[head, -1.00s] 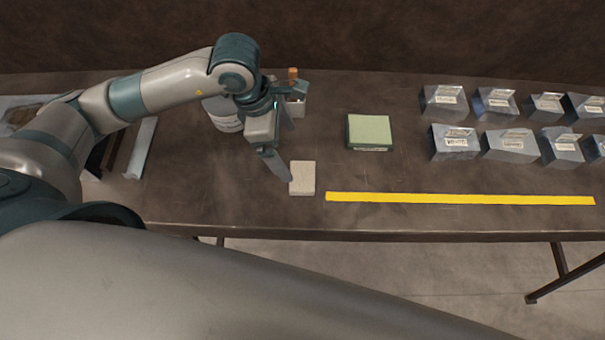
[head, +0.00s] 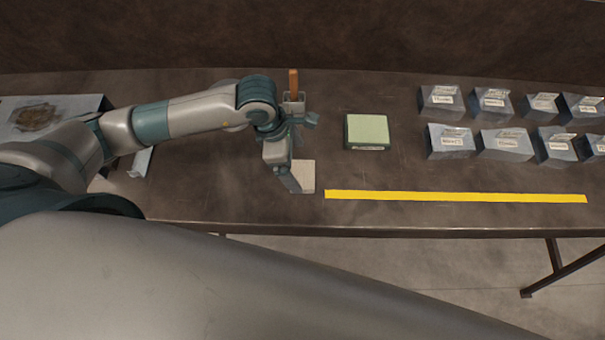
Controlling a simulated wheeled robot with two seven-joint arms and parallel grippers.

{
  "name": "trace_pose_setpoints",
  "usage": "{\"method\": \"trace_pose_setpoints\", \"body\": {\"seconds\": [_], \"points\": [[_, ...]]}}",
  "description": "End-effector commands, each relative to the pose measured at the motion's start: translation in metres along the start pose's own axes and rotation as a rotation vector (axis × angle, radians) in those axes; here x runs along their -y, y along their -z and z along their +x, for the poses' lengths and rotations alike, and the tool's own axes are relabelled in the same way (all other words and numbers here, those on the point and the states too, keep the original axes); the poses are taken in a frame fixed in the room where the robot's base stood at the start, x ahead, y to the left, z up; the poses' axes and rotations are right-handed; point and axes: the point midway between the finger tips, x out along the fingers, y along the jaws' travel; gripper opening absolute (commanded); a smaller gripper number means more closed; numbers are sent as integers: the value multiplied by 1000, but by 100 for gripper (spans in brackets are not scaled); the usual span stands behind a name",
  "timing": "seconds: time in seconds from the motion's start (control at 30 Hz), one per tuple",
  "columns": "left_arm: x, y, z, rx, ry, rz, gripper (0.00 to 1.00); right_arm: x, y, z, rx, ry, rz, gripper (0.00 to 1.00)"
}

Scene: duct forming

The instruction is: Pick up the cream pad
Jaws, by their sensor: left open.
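The cream pad (head: 307,176) lies flat on the dark table near its front edge, left of the yellow strip. My left gripper (head: 293,181) points down at the pad. It is open, and one finger shows over the pad's left side, covering part of it. The other finger is hidden, and I cannot tell whether the visible finger touches the pad. My right gripper is not in view.
A green pad (head: 367,131) lies right of the cream pad. A yellow strip (head: 455,197) runs along the front. Several labelled metal duct pieces (head: 452,141) stand at the right. A holder with an orange-handled tool (head: 293,84) is behind my gripper. A stained sheet (head: 38,117) lies far left.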

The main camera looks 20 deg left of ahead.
Motion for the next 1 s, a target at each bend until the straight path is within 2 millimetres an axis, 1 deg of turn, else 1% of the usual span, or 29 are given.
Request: {"method": "trace_pose_setpoints", "body": {"seconds": [0.03, 0.23, 0.4, 0.5, 0.97, 1.0], "points": [[2, -1, 1, -1, 3, -1, 92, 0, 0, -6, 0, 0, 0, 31], [4, 1, 20, -3, 4, -1, 92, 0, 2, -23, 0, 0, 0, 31], [4, 1, 40, 0, 2, -2, 92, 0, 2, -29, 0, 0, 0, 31], [4, 2, 46, -1, 2, 0, 92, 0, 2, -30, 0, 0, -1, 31], [3, 2, 47, 0, 1, 0, 92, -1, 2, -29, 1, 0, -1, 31], [3, 2, 47, -1, 1, 0, 85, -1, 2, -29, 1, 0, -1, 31]]}}
